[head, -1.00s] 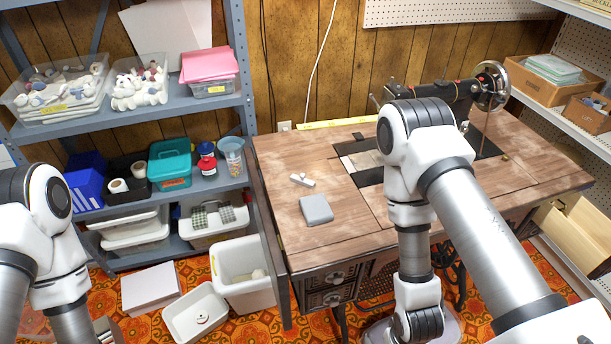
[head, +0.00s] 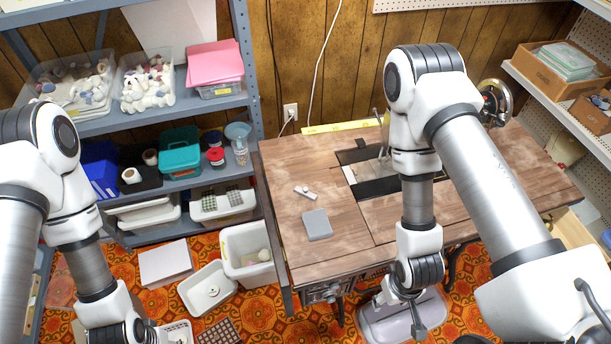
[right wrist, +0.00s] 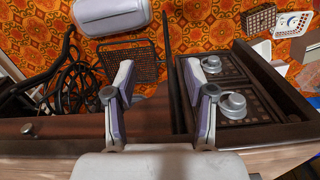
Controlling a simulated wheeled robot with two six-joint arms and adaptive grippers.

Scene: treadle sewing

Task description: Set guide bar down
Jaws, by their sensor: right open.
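A small pale bar with a knob (head: 305,192), which may be the guide bar, lies on the wooden sewing table (head: 285,160). It lies just behind a flat grey block (head: 317,225). My right gripper (right wrist: 160,88) is open, with nothing between its fingers, in the right wrist view. It hangs by the table's front side, near the drawers with round knobs (right wrist: 232,105); in the head view only part of it shows (head: 416,318). My left arm comes in at the left, and its gripper is out of the picture.
The sewing machine is mostly hidden behind my right arm; its handwheel (head: 495,102) shows. A grey shelf (head: 185,104) stands at the left. White bins (head: 247,250) and a lilac-grey tub (head: 375,325) are on the floor.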

